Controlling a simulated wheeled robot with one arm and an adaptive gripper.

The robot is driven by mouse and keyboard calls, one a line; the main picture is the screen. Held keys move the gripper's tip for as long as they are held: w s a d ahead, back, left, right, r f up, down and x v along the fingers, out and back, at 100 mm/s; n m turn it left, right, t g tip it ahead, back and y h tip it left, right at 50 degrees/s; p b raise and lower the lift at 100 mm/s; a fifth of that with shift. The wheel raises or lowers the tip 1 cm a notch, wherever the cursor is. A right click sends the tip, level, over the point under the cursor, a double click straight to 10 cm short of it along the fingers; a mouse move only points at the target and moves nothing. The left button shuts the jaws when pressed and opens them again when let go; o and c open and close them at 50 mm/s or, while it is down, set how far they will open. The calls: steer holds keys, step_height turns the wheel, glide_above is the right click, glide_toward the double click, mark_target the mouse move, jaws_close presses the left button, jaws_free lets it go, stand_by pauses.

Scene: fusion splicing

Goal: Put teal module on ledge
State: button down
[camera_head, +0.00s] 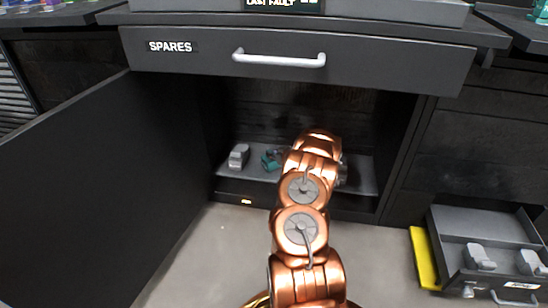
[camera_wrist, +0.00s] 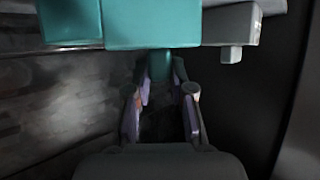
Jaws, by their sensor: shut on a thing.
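The teal module (camera_head: 270,160) shows inside the open cabinet, just left of my arm's end. In the wrist view the teal module (camera_wrist: 150,24) fills the top, with a narrow teal tab reaching down between my fingers. My gripper (camera_wrist: 162,88) is shut on this tab. In the head view my own arm hides the gripper and part of the module. A grey ledge (camera_head: 362,178) runs along the cabinet's inside. I cannot tell whether the module touches it.
A grey module (camera_head: 239,156) sits on the ledge to the left. A grey block (camera_wrist: 232,24) is right of the teal module. The cabinet door (camera_head: 90,190) stands open at left, below the SPARES drawer (camera_head: 400,70). An open drawer (camera_head: 445,225) with grey modules is at right.

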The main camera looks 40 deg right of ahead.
stand_by(0.3)
steer(key=c, duration=1)
jaws_free()
steer(key=shift+f, duration=0.15)
steer(key=p+v, duration=0.4)
steer(key=v, duration=0.8)
steer(key=shift+p, duration=0.3)
steer(key=shift+d, duration=0.1)
